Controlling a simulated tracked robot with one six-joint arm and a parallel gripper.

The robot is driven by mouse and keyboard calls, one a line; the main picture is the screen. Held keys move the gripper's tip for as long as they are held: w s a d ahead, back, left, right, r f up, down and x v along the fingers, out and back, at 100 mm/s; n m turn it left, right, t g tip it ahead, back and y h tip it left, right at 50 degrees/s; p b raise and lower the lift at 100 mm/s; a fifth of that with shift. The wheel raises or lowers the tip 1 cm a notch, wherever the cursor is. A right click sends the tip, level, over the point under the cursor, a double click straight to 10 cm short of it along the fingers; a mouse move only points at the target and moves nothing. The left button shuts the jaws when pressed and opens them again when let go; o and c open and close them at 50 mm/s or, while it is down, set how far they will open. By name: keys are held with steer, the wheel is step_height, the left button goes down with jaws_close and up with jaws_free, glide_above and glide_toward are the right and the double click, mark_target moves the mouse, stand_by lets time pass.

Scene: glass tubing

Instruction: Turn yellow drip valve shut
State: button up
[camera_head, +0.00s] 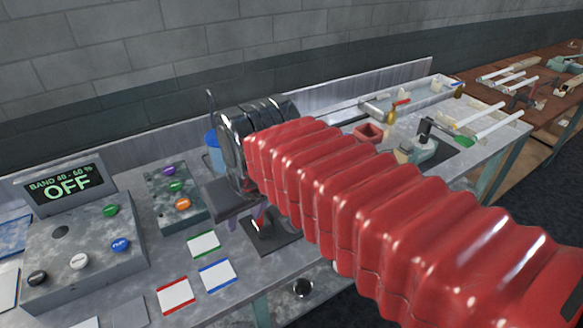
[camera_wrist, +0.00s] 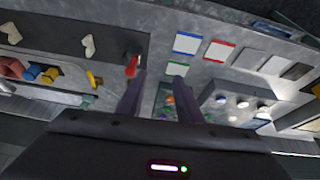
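My gripper (camera_wrist: 157,84) points down over the bench in the wrist view. Its two dark fingers stand apart with nothing between them. A small yellow piece (camera_wrist: 95,79), which may be the yellow drip valve, sits left of the left finger, clear of it. A red lever (camera_wrist: 132,66) stands close beside the left fingertip; I cannot tell whether they touch. In the head view the red lever (camera_head: 259,217) shows below my gripper (camera_head: 245,218), on a dark plate. My red-sleeved arm hides much of the bench there. A brass-yellow fitting with a red handle (camera_head: 392,114) stands farther back.
A button box (camera_head: 175,196) and a control console with an OFF display (camera_head: 65,185) stand at left. Flat coloured cards (camera_head: 217,275) lie in front. A red cup (camera_head: 369,133), a clamp (camera_head: 425,145) and glass tubes (camera_head: 490,124) are at right.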

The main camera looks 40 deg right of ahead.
steer(key=w+d+r+g, duration=0.2)
steer(key=w+d+g, duration=0.2)
steer(key=w+d, duration=1.35)
steer(key=w+d+f, duration=0.4)
steer(key=d, duration=0.3)
steer(key=shift+w+d+m+g, duration=0.2)
steer(key=shift+d+m+g, duration=0.1)
steer(key=shift+g, duration=0.1)
steer(key=shift+f, duration=0.1)
step_height(320, 180, down, 14)
steer(key=shift+r, duration=0.15)
steer(key=shift+c, duration=0.5)
jaws_close()
